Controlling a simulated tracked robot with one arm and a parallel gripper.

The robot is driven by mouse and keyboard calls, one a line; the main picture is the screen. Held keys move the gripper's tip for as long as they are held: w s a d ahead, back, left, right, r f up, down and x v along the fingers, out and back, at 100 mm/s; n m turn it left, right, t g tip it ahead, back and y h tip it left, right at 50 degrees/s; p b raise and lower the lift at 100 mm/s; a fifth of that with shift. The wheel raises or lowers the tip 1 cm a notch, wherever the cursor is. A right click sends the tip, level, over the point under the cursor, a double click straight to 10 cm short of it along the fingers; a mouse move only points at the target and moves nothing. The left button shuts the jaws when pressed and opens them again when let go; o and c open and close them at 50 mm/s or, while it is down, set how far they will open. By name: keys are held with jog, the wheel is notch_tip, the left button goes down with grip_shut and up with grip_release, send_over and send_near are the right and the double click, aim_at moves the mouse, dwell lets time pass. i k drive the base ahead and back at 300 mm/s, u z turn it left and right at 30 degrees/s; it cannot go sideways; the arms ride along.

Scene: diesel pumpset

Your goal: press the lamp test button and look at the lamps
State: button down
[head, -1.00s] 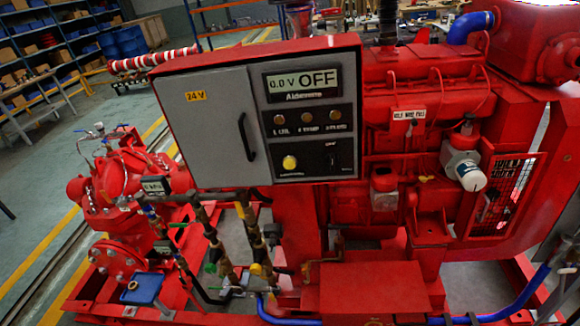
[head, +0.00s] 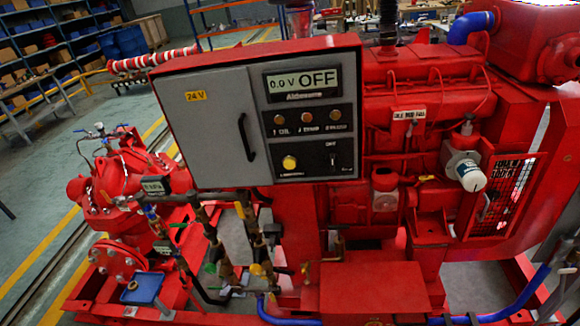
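The control panel (head: 210,150) is a grey box in a red housing, with a black door handle on its left part. Its display (head: 302,84) reads "0.0 V OFF". Below it three small amber lamps (head: 307,117) sit in a row on a black strip; they look dull amber, and I cannot tell whether any is lit. The yellow round button (head: 289,162) is at the lower left of the lower black strip, with a small label under it. A switch (head: 333,160) is to its right. My gripper is not in view, and nothing touches the panel.
The red engine (head: 430,100) stands right of the panel, with a white filter (head: 463,165) and a mesh guard. A red pump (head: 120,180) and pipes with valves are at lower left. Shelves (head: 50,45) stand far behind. Open floor lies at left.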

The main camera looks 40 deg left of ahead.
aim_at(289, 164)
jog(key=z, duration=1.85)
jog(key=k, duration=1.25)
jog(key=u, duration=1.35)
jog(key=i, duration=1)
